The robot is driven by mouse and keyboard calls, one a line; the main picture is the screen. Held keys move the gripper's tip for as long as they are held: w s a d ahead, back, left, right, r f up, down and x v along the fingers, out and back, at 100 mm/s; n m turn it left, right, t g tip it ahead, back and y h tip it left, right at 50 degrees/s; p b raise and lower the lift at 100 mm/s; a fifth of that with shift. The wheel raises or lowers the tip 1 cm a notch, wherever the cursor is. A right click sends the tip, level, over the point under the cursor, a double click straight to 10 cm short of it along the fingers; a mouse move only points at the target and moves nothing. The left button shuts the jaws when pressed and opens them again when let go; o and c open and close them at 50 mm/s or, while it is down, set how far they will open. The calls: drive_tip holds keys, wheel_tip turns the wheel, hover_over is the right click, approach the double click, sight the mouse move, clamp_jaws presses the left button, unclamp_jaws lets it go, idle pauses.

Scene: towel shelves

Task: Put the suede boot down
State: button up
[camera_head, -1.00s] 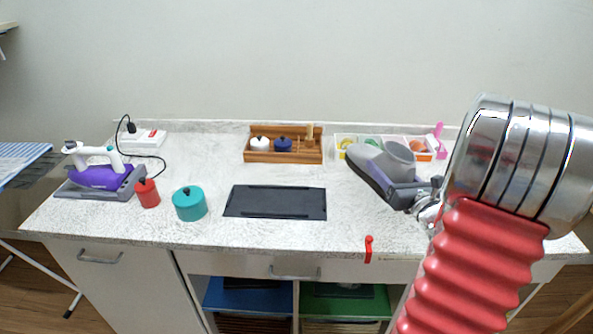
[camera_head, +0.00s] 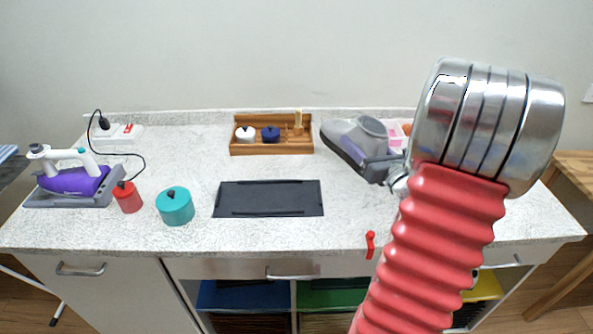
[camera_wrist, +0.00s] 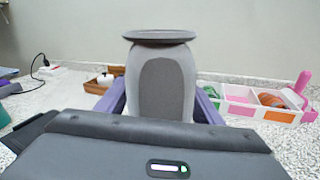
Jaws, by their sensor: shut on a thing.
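The suede boot (camera_head: 352,142) is grey with a darker sole. It is held tilted above the right part of the counter in the head view, its toe pointing left and up. My gripper (camera_head: 390,168) is shut on it at its right side; the fingertips are mostly hidden behind the boot and my arm. In the wrist view the boot (camera_wrist: 163,80) stands straight ahead, grey with a dark rim on top, between the purple-grey fingers (camera_wrist: 160,104). The speckled white counter (camera_head: 170,262) lies below.
A black mat (camera_head: 268,199) lies mid-counter. A wooden box (camera_head: 272,148) with jars is behind it. A teal pot (camera_head: 175,207), red canister (camera_head: 128,197) and purple iron (camera_head: 75,181) stand left. A divided tray (camera_wrist: 245,103) sits behind right.

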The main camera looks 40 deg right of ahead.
drive_tip(key=shift+s+f, duration=0.1)
drive_tip(key=shift+f, duration=2.75)
drive_tip(key=shift+f, duration=2.1)
drive_tip(key=o, duration=1.3)
drive_tip(key=shift+o, duration=0.2)
drive_tip(key=shift+v, duration=6)
